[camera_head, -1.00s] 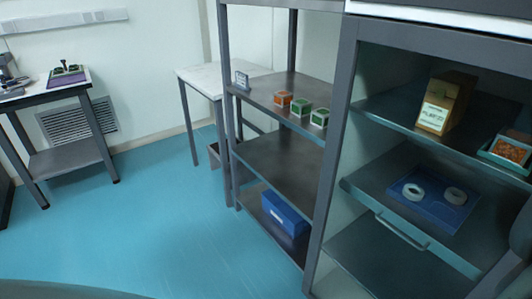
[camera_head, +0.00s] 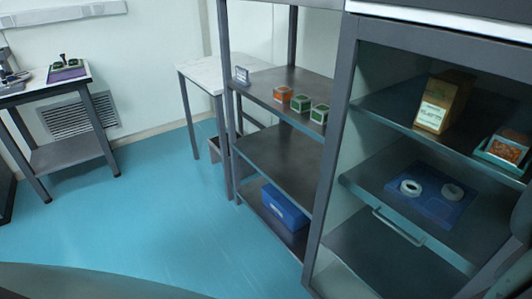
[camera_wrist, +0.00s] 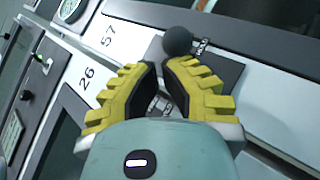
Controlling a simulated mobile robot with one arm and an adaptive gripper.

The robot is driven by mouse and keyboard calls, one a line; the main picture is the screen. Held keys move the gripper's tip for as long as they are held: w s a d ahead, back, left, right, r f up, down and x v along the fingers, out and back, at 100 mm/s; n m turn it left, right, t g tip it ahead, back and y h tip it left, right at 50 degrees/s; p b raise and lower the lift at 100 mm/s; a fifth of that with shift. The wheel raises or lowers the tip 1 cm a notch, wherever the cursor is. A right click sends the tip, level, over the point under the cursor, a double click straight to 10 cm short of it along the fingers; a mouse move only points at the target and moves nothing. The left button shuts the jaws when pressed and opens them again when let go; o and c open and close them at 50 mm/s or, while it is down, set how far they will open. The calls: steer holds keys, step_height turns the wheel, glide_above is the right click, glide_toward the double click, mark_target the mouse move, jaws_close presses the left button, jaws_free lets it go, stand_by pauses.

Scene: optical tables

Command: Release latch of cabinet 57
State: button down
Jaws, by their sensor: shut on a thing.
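The number 57 (camera_wrist: 108,36) is printed on a pale cabinet front in the wrist view. A latch with a round black knob (camera_wrist: 178,41) stands beside it, just past my fingertips. My gripper (camera_wrist: 161,68) has yellow ribbed fingers drawn together at the tips, at the base of the knob. It is shut on the latch, though the fingers hide most of the gripped part. A printed label shows partly in the gap between the fingers. My gripper and cabinet 57 are not seen in the head view.
The number 26 (camera_wrist: 86,78) marks the neighbouring front. In the head view, an open shelf rack (camera_head: 275,155) and a shelved cabinet hold small boxes and a blue tray (camera_head: 440,208) with white rings. The blue floor (camera_head: 120,225) at left is clear.

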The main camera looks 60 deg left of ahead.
steer(key=shift+s+r+n+y+p, duration=0.1)
steer(key=shift+r+n+y+p, duration=0.1)
steer(key=shift+n+y+p, duration=0.45)
steer(key=shift+r+n+y+p, duration=0.2)
steer(key=shift+n+y+p, duration=0.3)
steer(key=shift+p, duration=0.2)
steer(key=shift+d+r+n+y+p, duration=0.1)
steer(key=shift+r+n+y+p, duration=0.25)
steer(key=shift+n+y+p, duration=0.5)
steer(key=shift+r+n+y+p, duration=0.4)
steer(key=shift+n+p, duration=0.2)
steer(key=shift+p, duration=0.45)
steer(key=v, duration=0.7)
steer(key=shift+s+f, duration=0.2)
steer(key=shift+f, duration=0.1)
steer(key=shift+r, duration=0.15)
